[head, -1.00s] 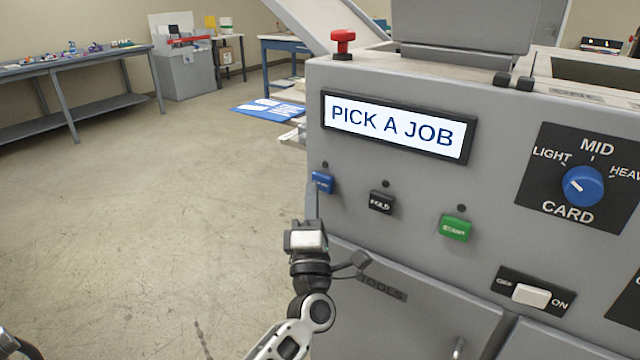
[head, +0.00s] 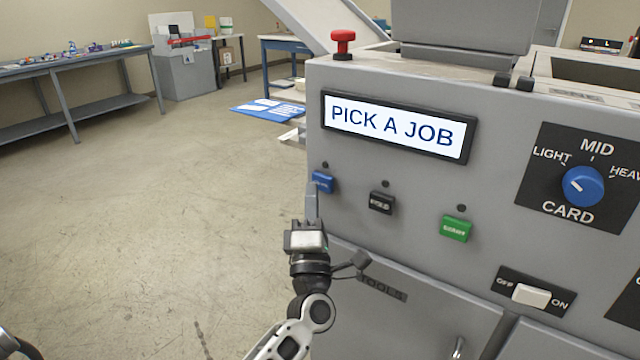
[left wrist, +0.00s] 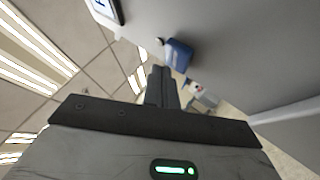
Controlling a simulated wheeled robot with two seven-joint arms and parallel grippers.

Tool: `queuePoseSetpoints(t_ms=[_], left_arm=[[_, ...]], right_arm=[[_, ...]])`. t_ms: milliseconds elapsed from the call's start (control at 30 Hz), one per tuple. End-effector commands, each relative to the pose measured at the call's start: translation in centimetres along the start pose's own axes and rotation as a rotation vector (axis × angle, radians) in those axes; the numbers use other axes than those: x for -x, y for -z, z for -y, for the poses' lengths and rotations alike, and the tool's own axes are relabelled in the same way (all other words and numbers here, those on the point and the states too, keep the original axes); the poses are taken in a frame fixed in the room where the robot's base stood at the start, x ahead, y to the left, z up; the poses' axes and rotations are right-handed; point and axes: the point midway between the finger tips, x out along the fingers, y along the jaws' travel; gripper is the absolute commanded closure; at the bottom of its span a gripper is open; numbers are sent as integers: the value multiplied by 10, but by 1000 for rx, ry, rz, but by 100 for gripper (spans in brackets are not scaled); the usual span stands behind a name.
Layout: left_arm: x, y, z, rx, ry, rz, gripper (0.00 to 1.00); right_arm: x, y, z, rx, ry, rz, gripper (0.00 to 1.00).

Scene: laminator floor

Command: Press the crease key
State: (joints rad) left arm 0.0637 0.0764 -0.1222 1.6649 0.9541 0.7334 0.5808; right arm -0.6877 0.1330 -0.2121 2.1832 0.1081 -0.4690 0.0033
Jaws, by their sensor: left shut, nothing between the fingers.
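Three keys sit in a row on the grey machine front below the display: a blue key (head: 322,182) at left, a black key (head: 382,202) that seems to read FOLD, and a green key (head: 456,228). The blue key's lettering is too small to read surely; no other key visibly reads crease. My left gripper (head: 312,187) is shut and empty, its fingertips just below and in front of the blue key. In the left wrist view the fingers (left wrist: 160,74) point toward the blue key (left wrist: 179,55), close to it; I cannot tell whether they touch. My right gripper is not in view.
The display (head: 398,127) reads PICK A JOB. A red knob (head: 343,42) stands on top. A blue CARD dial (head: 583,186) and a white OFF/ON switch (head: 531,295) are at right. Open floor (head: 150,210) lies left of the machine.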

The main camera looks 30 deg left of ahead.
Motion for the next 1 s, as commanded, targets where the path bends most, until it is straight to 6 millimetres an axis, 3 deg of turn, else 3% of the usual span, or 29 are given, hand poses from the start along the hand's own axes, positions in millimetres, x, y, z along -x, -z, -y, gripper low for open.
queuePoseSetpoints(t_ms=[1000], left_arm=[[-6,-5,5,0,0,0,100]], right_arm=[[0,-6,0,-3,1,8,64]])
